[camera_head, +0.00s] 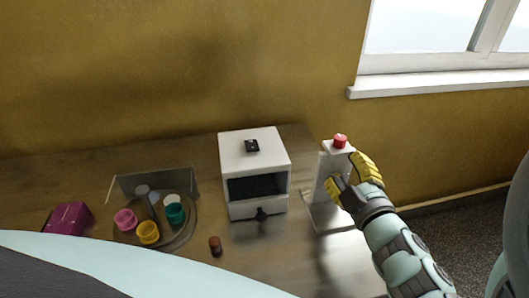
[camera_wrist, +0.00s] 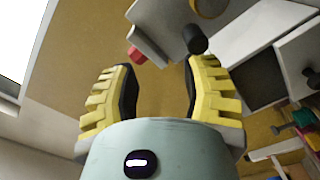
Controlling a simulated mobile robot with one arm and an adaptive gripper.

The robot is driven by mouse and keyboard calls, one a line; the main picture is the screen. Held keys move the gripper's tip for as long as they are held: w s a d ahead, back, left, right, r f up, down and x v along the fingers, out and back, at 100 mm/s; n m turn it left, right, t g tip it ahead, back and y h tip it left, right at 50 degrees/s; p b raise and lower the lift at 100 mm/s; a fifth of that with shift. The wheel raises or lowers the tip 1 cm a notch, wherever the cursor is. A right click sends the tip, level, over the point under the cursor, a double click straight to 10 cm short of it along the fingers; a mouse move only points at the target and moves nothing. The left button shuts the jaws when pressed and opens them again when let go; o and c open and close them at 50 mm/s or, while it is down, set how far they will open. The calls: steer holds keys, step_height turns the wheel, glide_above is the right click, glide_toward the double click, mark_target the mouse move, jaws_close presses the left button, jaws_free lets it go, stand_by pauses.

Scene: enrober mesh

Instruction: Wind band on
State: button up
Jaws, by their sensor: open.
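A white boxy machine (camera_head: 240,143) with a dark front opening and a small black knob (camera_head: 262,214) below it stands mid-table; it shows at the right in the wrist view (camera_wrist: 298,55). To its right is a white upright post (camera_head: 327,165) with a red button (camera_head: 340,141) on top, also in the wrist view (camera_wrist: 137,54). A black cylinder (camera_wrist: 194,38) sticks out near the post, close to one fingertip. My gripper (camera_head: 343,170) is open beside the post, its yellow fingers partly hiding it. I cannot tell which thing is the band.
A round tray (camera_head: 178,240) with several coloured pots, including a yellow one (camera_head: 148,232), stands at left before a clear panel (camera_head: 120,185). A magenta box (camera_head: 68,219) is further left. A small brown piece (camera_head: 215,245) lies before the machine. The wall is behind.

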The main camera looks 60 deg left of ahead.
steer(key=shift+r, duration=2.7)
steer(key=shift+o, duration=0.2)
steer(key=shift+w+d+f, duration=0.15)
steer(key=shift+d+f, duration=0.05)
steer(key=shift+f, duration=0.2)
steer(key=shift+c, duration=0.2)
steer(key=g+y+b, duration=0.1)
steer(key=g+y, duration=0.3)
glide_toward(345, 183)
steer(key=shift+n+y, duration=0.3)
steer(key=shift+n, duration=0.1)
steer(key=b+x, duration=0.1)
steer(key=x, duration=0.2)
steer(key=b+x, duration=0.1)
steer(key=x, duration=0.2)
steer(key=f+x, duration=0.1)
steer(key=x, duration=0.2)
steer(key=shift+a+b, duration=0.4)
steer(key=shift+a, duration=0.2)
steer(key=shift+c, duration=0.3)
jaws_close()
